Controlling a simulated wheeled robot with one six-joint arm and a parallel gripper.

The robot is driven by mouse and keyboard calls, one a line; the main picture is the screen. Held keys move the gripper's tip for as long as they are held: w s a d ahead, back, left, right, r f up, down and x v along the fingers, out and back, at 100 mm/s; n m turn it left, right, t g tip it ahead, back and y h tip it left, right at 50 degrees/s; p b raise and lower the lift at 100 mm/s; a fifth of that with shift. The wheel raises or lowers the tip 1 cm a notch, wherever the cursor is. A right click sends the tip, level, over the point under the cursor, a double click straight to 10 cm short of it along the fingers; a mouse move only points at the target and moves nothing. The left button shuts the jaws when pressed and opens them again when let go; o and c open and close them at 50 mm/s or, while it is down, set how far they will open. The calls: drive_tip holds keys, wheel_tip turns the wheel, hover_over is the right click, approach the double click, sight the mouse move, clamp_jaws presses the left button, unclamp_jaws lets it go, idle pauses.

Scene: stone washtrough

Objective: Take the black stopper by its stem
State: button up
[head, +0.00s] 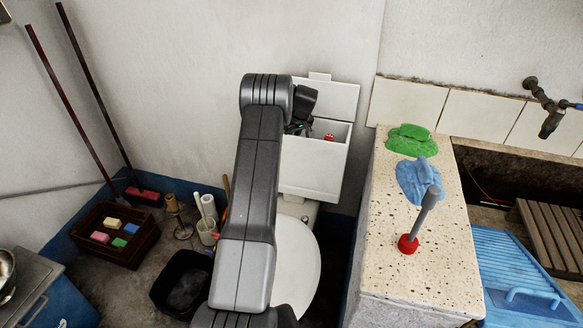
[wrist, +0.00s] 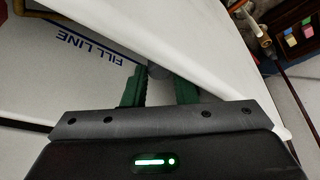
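My gripper (wrist: 158,80) reaches down into the open white cistern (head: 312,168). In the head view the gripper (head: 298,128) is mostly hidden behind my own arm. Its two green fingers stand apart in the wrist view. A short grey round piece (wrist: 157,72) shows between or just beyond them; I cannot tell whether it is a stem or touches a finger. No black stopper can be made out. A red stopper-like piece with a grey stem (head: 427,210) stands on the speckled stone ledge (head: 440,270).
The cistern's white walls are close around the gripper, with a FILL LINE mark (wrist: 88,47) inside. A small red item (head: 329,137) shows at the cistern's right. Green (head: 410,139) and blue (head: 417,178) cloths lie on the ledge. A crate (head: 115,240) and black bin (head: 182,282) stand left.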

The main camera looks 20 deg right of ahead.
clamp_jaws()
drive_tip(key=shift+r, duration=0.1)
